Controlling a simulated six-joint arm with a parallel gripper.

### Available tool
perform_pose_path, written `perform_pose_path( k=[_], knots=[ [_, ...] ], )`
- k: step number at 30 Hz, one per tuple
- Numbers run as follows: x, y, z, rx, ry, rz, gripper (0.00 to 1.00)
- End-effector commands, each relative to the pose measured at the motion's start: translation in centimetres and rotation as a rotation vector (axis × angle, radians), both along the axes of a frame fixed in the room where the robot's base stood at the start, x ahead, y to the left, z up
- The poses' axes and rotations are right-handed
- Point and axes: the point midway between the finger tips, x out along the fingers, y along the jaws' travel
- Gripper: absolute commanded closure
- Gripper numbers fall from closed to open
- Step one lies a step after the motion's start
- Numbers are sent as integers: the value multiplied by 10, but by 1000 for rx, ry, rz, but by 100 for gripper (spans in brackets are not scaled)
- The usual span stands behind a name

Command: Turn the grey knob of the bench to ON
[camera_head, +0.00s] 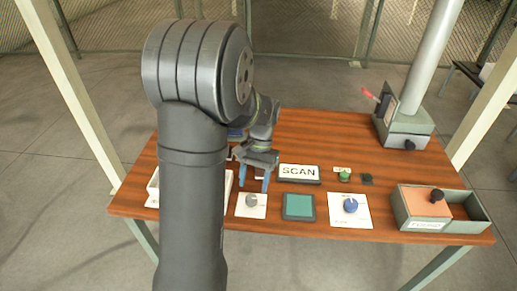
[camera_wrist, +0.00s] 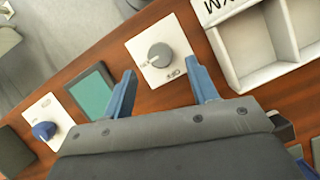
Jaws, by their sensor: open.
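The grey knob (camera_head: 251,199) is a round dial on a white square plate (camera_head: 244,212) near the front edge of the bench. In the wrist view the grey knob (camera_wrist: 161,56) shows a light mark on its left side. The plate (camera_wrist: 181,39) has small lettering near the knob; OFF reads upside down below it, and the other label is too small to read surely. My gripper (camera_head: 254,182) is open, with blue fingers pointing down just behind the knob. In the wrist view my gripper (camera_wrist: 161,70) has its fingertips apart on either side below the knob, empty.
A teal pad (camera_head: 298,206) and a blue knob (camera_head: 350,205) on a white plate stand to the right. A white divided tray (camera_wrist: 262,50) is close by the plate.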

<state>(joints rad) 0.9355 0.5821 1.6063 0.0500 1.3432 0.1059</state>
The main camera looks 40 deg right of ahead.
Motion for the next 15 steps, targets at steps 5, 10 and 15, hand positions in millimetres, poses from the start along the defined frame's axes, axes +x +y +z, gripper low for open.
perform_pose_path(
  k=[5, 10, 15],
  knots=[
    [9, -16, 43, -5, -4, 0, 47],
    [16, -29, 79, -4, -3, -1, 47],
    [21, -38, 104, -2, -1, -1, 47]
  ],
)
